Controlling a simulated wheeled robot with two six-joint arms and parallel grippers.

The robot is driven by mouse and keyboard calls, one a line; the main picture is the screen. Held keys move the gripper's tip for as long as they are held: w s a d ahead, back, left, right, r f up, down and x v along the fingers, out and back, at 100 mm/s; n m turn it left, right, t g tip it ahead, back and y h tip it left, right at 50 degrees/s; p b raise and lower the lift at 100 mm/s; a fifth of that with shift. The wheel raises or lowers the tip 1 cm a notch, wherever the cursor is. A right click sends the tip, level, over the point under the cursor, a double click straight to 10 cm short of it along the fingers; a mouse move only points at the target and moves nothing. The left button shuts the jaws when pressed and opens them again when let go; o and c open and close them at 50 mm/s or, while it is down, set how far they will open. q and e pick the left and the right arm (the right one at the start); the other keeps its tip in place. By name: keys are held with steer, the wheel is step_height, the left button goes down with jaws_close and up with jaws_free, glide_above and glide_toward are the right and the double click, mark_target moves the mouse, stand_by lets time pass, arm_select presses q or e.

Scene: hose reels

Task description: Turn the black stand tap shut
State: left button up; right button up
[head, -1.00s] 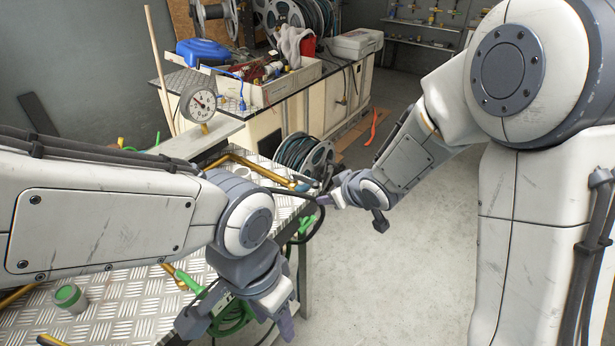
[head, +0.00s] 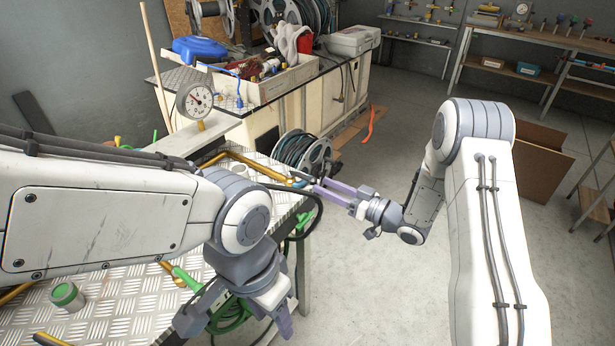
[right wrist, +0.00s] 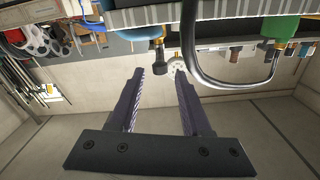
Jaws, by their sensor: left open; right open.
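My right gripper (head: 318,187) is open and empty, its two purple-grey fingers pointing left toward the bench's far right corner. In the right wrist view, the open fingers (right wrist: 159,78) flank a gap with nothing in it. A small dark fitting (right wrist: 157,48) shows beyond the fingertips at the bench edge; it looks like the black stand tap, but its handle is hard to make out. In the head view I cannot pick the tap out near the fingertips.
A black hose (head: 318,212) loops at the bench corner, and it shows large in the right wrist view (right wrist: 190,70). A hose reel (head: 303,152) stands behind.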

mark_target(308, 178)
steer(key=p+x, duration=0.1)
steer(key=x, duration=0.5)
steer(key=shift+w+a, duration=0.1)
steer(key=shift+a, duration=0.1)
steer(key=shift+c, duration=0.2)
jaws_close()
steer(key=shift+d, duration=0.1)
stand_by(0.9)
